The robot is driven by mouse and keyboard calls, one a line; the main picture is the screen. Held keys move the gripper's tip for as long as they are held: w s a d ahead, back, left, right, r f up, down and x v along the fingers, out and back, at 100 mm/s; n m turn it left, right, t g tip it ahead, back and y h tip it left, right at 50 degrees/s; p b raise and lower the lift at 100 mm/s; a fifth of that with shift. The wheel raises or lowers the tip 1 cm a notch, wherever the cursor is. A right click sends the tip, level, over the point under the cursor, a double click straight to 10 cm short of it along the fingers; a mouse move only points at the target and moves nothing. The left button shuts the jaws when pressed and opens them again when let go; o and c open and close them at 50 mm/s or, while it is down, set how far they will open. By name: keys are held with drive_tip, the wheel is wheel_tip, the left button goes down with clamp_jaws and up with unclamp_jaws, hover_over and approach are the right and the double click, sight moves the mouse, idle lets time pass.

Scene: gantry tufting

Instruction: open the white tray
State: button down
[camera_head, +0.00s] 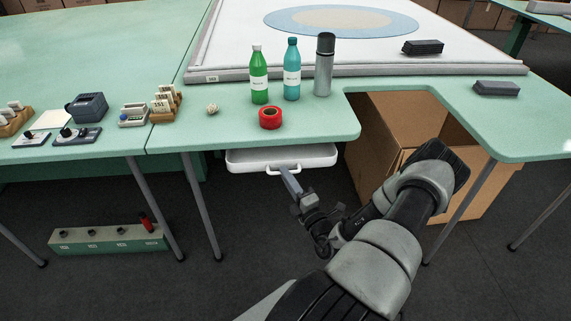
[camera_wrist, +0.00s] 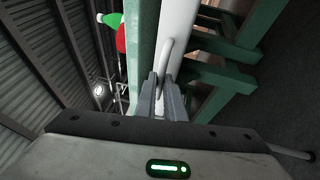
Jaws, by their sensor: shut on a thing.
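The white tray (camera_head: 240,161) is a shallow drawer under the front edge of the green table, partly pulled out so that some of its inside shows. Its front has a white bow handle (camera_head: 275,171). My gripper (camera_head: 285,172) is at the handle in the head view, with its fingers pointing up to the tray front. In the wrist view, the fingers of my gripper (camera_wrist: 161,90) are closed around the handle (camera_wrist: 167,58), and the white tray front (camera_wrist: 178,30) stands behind it. The fingers hide part of the handle.
On the tabletop above are a red tape roll (camera_head: 270,118), a green bottle (camera_head: 258,76), a teal bottle (camera_head: 291,70) and a grey flask (camera_head: 324,66). Table legs (camera_head: 203,205) stand left of the tray. A cardboard box (camera_head: 385,137) stands to the right. Floor before the tray's left half is clear.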

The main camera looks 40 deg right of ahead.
drive_tip(key=s+a+p, duration=0.2)
drive_tip(key=s+a, duration=0.4)
drive_tip(key=s, duration=0.5)
drive_tip(key=shift+a, duration=0.4)
drive_tip(key=shift+s, duration=0.1)
drive_tip(key=c, duration=1.8)
unclamp_jaws()
drive_tip(key=shift+c, duration=0.2)
drive_tip(key=shift+s, duration=0.1)
drive_tip(key=v, duration=1.7)
drive_tip(key=shift+p, duration=0.45)
drive_tip(key=shift+s, duration=0.1)
